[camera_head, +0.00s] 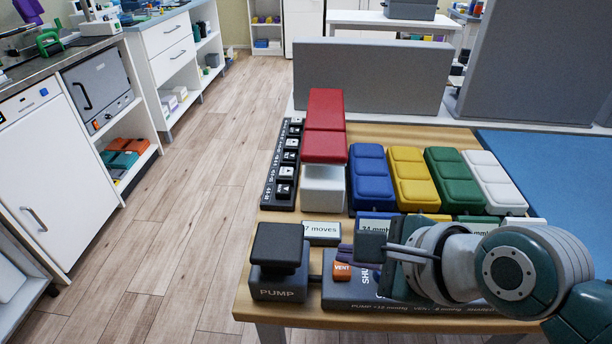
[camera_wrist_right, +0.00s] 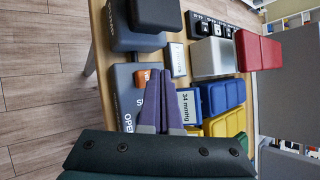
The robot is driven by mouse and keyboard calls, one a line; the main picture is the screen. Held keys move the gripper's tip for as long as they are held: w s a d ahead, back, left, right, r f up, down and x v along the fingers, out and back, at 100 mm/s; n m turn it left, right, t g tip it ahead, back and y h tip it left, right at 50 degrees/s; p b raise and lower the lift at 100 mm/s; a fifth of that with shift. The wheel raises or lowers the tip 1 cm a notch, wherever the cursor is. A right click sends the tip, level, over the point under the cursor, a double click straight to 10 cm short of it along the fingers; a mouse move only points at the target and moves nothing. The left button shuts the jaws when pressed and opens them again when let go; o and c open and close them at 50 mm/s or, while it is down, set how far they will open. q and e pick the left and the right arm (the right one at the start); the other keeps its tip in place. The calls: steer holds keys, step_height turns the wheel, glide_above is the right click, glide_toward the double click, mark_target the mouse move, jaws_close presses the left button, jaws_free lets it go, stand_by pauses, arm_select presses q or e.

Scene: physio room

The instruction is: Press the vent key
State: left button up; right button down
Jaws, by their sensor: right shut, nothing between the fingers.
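The orange vent key (camera_head: 343,271) sits on a dark grey console (camera_head: 340,296) near the table's front edge. It shows in the wrist view (camera_wrist_right: 142,77) left of my fingertips. My right gripper (camera_head: 350,252) reaches in from the right, above the console and close to the vent key; its purple fingers are together with nothing between them. In the wrist view my right gripper (camera_wrist_right: 160,76) covers part of the console. I cannot tell whether the fingers touch the key. My left gripper is out of view.
A black-topped pump block (camera_head: 280,262) stands left of the console. Behind are a "7 moves" sign (camera_head: 321,232), a "34 mmHg" display (camera_head: 375,219), a red pad on a white block (camera_head: 324,188), and blue (camera_head: 371,180), yellow, green and white cushions. A grey partition (camera_head: 370,75) stands behind the table.

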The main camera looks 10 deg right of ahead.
steer(key=shift+f, duration=0.15)
steer(key=shift+f, duration=0.3)
steer(key=shift+f, duration=0.1)
stand_by(0.5)
steer(key=shift+f+b, duration=0.4)
steer(key=shift+f, duration=0.05)
steer(key=shift+r, duration=0.1)
stand_by(0.5)
steer(key=shift+r+p, duration=0.9)
steer(key=shift+p, duration=0.3)
